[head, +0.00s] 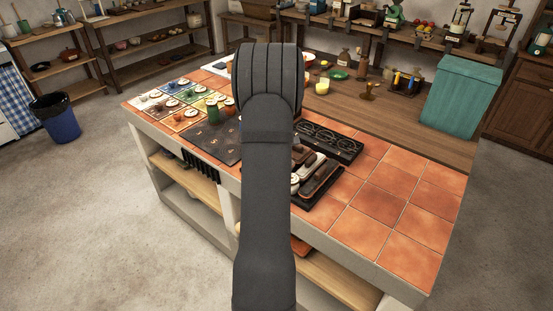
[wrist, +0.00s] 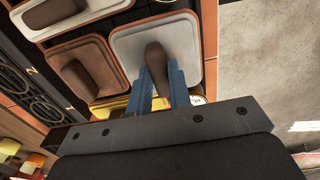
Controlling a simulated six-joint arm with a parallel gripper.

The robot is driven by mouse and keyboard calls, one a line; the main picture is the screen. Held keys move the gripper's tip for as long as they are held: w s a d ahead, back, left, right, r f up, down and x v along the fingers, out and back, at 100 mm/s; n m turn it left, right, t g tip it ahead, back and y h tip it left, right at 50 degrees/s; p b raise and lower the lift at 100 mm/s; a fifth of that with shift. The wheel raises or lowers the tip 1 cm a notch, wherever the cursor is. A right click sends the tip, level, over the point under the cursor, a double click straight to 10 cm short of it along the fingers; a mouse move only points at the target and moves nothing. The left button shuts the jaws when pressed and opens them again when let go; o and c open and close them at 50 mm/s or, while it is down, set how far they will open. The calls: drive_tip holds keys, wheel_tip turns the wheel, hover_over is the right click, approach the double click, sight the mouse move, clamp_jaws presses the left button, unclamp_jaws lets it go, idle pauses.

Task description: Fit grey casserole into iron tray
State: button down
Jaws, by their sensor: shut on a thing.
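In the head view my arm hides the gripper and part of the work area. The dark iron tray (head: 311,205) shows there just right of my arm, with brown and pale pieces in or over it. I cannot tell whether the grey casserole is seated or raised.
A brown casserole (wrist: 77,82) lies left of the grey one, and a yellow piece (wrist: 108,107) shows beside the fingers. A black rack with rings (head: 328,140) lies behind the tray. A teal bin (head: 461,97) stands at the back right. The tiles (head: 395,205) at right are clear.

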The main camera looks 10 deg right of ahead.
drive_tip(key=shift+f, duration=0.8)
drive_tip(key=c, duration=1.3)
unclamp_jaws()
drive_tip(key=shift+f, duration=0.15)
wheel_tip(320, 180, up, 12)
drive_tip(key=shift+r, duration=0.15)
drive_tip(key=shift+f, duration=4.15)
